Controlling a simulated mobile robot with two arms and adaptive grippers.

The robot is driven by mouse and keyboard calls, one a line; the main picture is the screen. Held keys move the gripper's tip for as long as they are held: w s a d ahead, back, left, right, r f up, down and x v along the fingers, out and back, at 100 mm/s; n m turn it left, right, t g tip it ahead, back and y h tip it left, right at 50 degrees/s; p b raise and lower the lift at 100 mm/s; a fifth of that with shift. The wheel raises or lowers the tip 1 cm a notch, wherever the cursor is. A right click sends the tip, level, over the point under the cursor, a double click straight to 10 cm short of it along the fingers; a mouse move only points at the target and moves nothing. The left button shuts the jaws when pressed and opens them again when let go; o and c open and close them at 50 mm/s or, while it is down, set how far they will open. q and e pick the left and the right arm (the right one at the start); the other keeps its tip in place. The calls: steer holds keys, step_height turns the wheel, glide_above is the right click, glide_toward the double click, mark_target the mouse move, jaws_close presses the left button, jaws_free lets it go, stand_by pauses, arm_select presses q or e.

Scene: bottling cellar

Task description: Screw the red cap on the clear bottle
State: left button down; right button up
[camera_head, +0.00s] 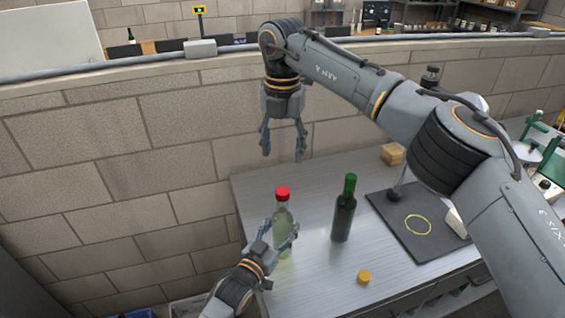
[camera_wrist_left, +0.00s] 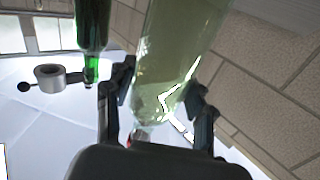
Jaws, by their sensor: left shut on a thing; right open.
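The clear bottle (camera_head: 283,217), with pale greenish contents, stands upright on the metal table (camera_head: 312,262). The red cap (camera_head: 283,193) sits on its mouth; I cannot tell how tight it is. My left gripper (camera_head: 281,234) is shut on the clear bottle's lower body. In the left wrist view the bottle (camera_wrist_left: 178,50) fills the space between the fingers, and a bit of red shows low behind the gripper. My right gripper (camera_head: 284,150) is open and empty, fingers pointing down, above the red cap and apart from it.
A dark green bottle (camera_head: 343,216) stands close to the right of the clear bottle. A yellow cap (camera_head: 364,277) lies near the front edge. A dark mat (camera_head: 428,244) with a yellow ring and a small wooden block (camera_head: 392,154) are farther right. A block wall (camera_head: 120,150) stands behind.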

steer(key=shift+r, duration=0.3)
arm_select(q)
steer(key=shift+c, duration=2.1)
jaws_free()
steer(key=v, duration=1.2)
arm_select(e)
steer(key=shift+f, duration=0.1)
